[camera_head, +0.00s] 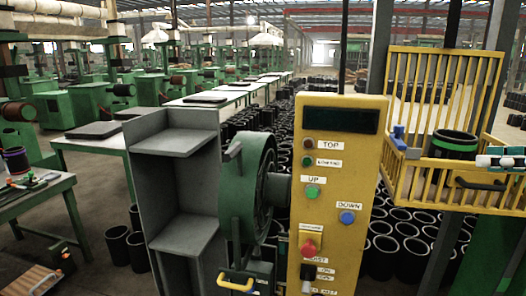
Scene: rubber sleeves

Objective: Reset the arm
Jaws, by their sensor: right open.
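My right gripper (484,161) comes in from the right edge, white and teal. It is open, and its tips are just right of a black rubber sleeve with a green band (455,142). The sleeve sits in the yellow basket (486,194); I cannot tell whether gripper and sleeve touch. Most of my right arm is outside the picture. My left gripper is not in view.
A yellow control panel (333,232) with coloured buttons stands in the middle, beside a green machine wheel (246,190) and grey metal shelves (183,236). A blue clip-like part (399,138) is at the basket's left side. Many black sleeves (383,258) stand on the floor behind.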

